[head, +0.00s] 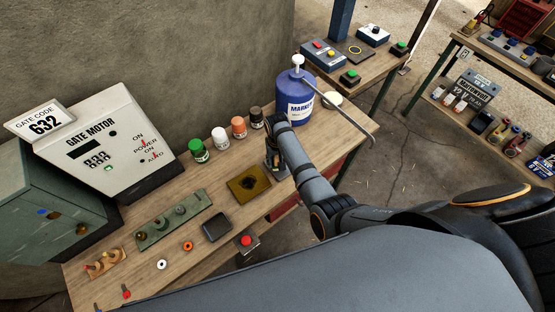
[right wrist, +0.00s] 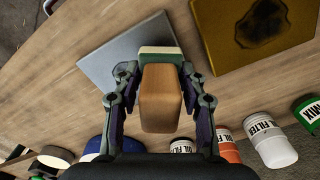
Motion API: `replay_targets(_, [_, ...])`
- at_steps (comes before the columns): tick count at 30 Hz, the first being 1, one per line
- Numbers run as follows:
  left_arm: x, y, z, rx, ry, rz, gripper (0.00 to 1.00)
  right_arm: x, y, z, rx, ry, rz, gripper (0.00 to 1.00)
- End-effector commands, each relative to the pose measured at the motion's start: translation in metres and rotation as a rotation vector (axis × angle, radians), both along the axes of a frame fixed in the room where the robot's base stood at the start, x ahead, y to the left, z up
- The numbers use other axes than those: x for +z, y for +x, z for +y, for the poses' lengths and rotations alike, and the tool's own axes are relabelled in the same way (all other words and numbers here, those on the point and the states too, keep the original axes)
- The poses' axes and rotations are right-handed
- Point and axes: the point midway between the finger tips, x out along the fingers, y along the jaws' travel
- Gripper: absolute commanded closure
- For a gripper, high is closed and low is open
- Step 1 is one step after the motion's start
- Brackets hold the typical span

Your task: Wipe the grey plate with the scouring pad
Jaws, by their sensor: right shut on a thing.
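The grey plate (right wrist: 120,47) lies flat on the wooden bench in the right wrist view; in the head view my right arm mostly hides it. My right gripper (right wrist: 158,75) is shut on a tan block with a green and pale layer at its far end, the scouring pad (right wrist: 160,97). The pad's green end overlaps the plate in this view; I cannot tell whether it touches. In the head view the right gripper (head: 273,163) is low over the bench, beside a brown-yellow plate. My left gripper is not in view.
A brown-yellow plate with a dark stain (head: 248,184) lies beside the grey plate. Several small jars (head: 220,138) and a blue marker jug (head: 293,100) stand along the back. A black block (head: 216,227) and a red button box (head: 246,242) sit near the front edge.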

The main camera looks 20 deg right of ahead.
Motion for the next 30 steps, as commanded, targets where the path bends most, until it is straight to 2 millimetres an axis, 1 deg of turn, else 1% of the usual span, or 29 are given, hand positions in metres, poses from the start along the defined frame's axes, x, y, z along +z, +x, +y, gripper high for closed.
replay_targets(14, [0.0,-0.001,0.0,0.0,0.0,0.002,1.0,0.001,0.0,0.0,0.0,0.0,-0.001,0.84])
replay_targets(30, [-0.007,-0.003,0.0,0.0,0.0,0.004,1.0,-0.01,0.0,0.0,0.0,0.0,-0.001,0.84])
